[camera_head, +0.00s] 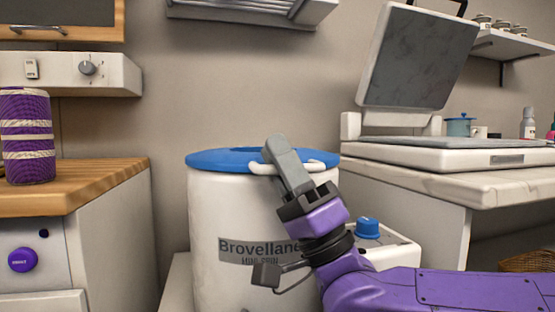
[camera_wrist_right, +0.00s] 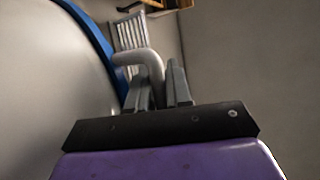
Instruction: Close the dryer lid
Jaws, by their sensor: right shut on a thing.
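The dryer (camera_head: 215,215) is a white drum with a dark name label on its front. Its blue lid (camera_head: 220,159) lies flat across the top of the drum; whether it is fully seated I cannot tell. A white curved handle (camera_head: 322,166) sticks out at the lid's front edge. My right gripper (camera_head: 278,150) reaches up from the lower right and is shut on this handle, hiding its middle. In the right wrist view the handle (camera_wrist_right: 150,62) runs between the fingers of my right gripper (camera_wrist_right: 160,90), beside the lid's blue edge (camera_wrist_right: 97,38). My left gripper is out of view.
A small white unit with a blue knob (camera_head: 368,228) stands right of the drum, close behind my right arm. A wooden counter (camera_head: 95,180) with a purple-striped container (camera_head: 27,140) is at left. A white counter (camera_head: 450,180) at right carries an appliance with a raised lid (camera_head: 418,60).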

